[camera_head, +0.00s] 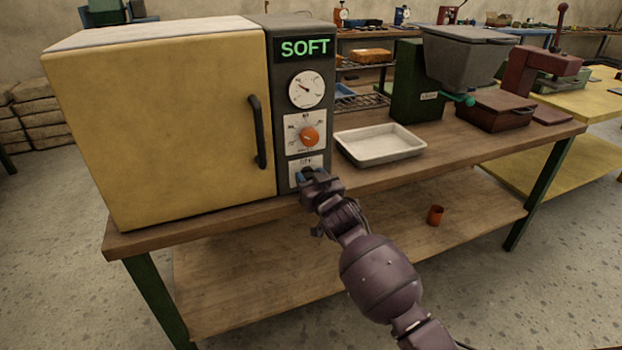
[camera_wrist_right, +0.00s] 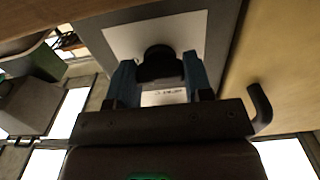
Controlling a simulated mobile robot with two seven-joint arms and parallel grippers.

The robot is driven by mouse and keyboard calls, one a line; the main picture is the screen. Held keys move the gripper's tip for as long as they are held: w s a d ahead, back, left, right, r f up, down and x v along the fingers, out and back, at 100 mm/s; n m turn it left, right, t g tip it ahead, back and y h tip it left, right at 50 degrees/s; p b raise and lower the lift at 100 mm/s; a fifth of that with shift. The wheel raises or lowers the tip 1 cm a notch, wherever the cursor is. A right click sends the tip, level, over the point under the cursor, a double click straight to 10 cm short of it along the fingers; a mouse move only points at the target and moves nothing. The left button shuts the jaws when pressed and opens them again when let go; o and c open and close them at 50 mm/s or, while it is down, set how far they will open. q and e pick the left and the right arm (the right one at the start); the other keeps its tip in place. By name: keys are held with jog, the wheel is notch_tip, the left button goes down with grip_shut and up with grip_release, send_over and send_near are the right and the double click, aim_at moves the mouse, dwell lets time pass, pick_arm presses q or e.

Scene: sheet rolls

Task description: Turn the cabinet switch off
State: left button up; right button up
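The yellow cabinet (camera_head: 165,120) stands on the left of the workbench, with a dark control panel on its right side. The black cabinet switch (camera_wrist_right: 161,62) sits on a white plate at the bottom of that panel; in the head view my gripper mostly covers it. My right gripper (camera_head: 308,178) is at this plate. In the right wrist view its two blue fingers (camera_wrist_right: 160,80) stand on either side of the switch and seem to touch it. The switch's exact angle is hard to read. My left gripper is not in view.
Above the switch are an orange knob (camera_head: 309,136), a round gauge (camera_head: 307,89) and a display (camera_head: 304,48) reading SOFT. The black door handle (camera_head: 257,132) is close on the left. A white tray (camera_head: 380,157) lies to the right on the bench (camera_head: 470,150).

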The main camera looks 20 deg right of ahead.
jog(key=shift+c, duration=1.2)
